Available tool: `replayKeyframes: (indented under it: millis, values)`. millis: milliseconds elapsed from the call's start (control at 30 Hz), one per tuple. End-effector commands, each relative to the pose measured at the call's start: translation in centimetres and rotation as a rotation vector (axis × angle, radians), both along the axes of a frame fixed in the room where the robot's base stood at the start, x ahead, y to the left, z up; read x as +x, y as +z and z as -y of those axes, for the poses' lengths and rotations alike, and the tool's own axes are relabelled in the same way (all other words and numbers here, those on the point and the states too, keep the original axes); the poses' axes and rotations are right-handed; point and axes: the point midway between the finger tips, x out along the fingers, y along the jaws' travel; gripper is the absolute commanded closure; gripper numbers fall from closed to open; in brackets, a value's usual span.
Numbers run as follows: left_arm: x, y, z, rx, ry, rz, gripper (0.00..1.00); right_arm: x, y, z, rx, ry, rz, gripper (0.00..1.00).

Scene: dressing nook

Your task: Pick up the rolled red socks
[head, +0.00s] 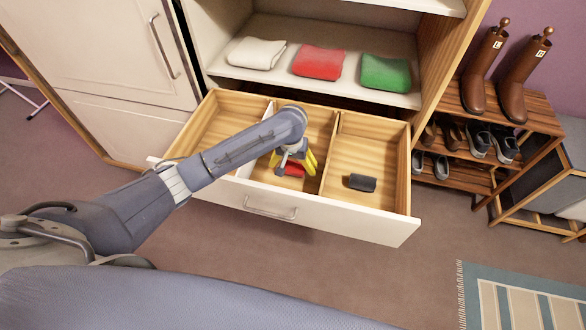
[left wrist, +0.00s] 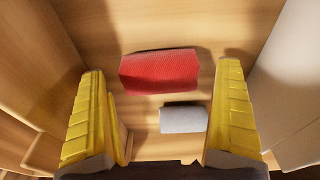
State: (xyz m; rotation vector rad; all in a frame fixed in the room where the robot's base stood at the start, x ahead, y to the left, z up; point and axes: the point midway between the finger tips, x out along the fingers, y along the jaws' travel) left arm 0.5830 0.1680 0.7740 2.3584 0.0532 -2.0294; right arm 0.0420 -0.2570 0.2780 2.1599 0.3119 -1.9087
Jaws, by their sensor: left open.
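The rolled red socks (head: 294,170) lie in the middle compartment of the open drawer (head: 300,216), partly covered by my gripper in the head view. In the left wrist view the red roll (left wrist: 160,71) lies crosswise on the wooden floor, between the lines of the two yellow fingers. My left gripper (head: 293,161) points down over that compartment. It is open and empty, with a finger on each side of the roll and no contact visible. A light grey roll (left wrist: 183,119) lies close beside the red one. My right gripper is not in view.
A dark grey roll (head: 361,183) lies in the right compartment; the visible part of the left one is empty. Folded white (head: 256,53), red (head: 319,62) and green (head: 386,73) cloths sit on the shelf above. A shoe rack (head: 530,110) stands right.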

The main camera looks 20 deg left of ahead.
Motion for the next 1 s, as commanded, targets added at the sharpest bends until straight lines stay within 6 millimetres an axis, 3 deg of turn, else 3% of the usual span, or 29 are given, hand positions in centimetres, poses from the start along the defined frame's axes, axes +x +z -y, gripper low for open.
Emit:
replayKeyframes:
  millis: [233,700,1000]
  values:
    - [0.01,-0.06,0.01,0.000,0.000,0.000,0.01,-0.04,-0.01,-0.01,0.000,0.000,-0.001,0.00]
    - [0.02,-0.04,-0.01,0.000,-0.001,0.000,0.53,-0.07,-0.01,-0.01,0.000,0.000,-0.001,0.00]
    - [0.05,0.19,-0.02,0.000,-0.001,0.001,0.53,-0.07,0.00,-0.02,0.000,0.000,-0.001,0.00]
